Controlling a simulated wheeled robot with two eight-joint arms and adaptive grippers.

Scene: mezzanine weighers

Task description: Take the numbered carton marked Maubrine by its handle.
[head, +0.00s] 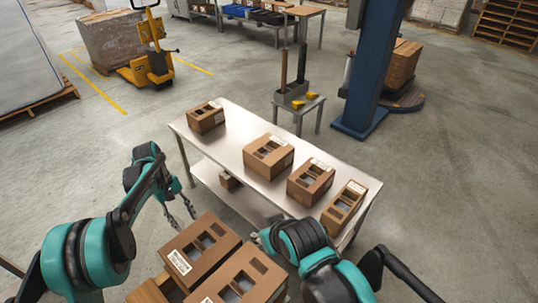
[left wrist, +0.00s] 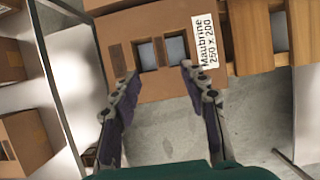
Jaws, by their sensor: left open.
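The carton marked Maubrine (left wrist: 150,25) is brown, with a white label reading "Maubrine 250 x 200" (left wrist: 206,42). Two openings on its face leave a strip between them, the handle (left wrist: 160,53). In the head view this carton (head: 204,258) appears to be the near one just below my left gripper (head: 181,216). In the left wrist view my left gripper (left wrist: 160,72) is open and empty, its fingertips on either side of the handle's line, near the openings. I cannot tell whether they touch the carton. My right gripper does not show; only my right arm does.
Another carton (head: 238,283) stands close beside it at the right. A metal table (head: 228,150) beyond bears several similar cartons. A smaller box (head: 229,180) is on its lower shelf. A blue column (head: 369,75) and a yellow pallet truck (head: 152,68) stand farther back.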

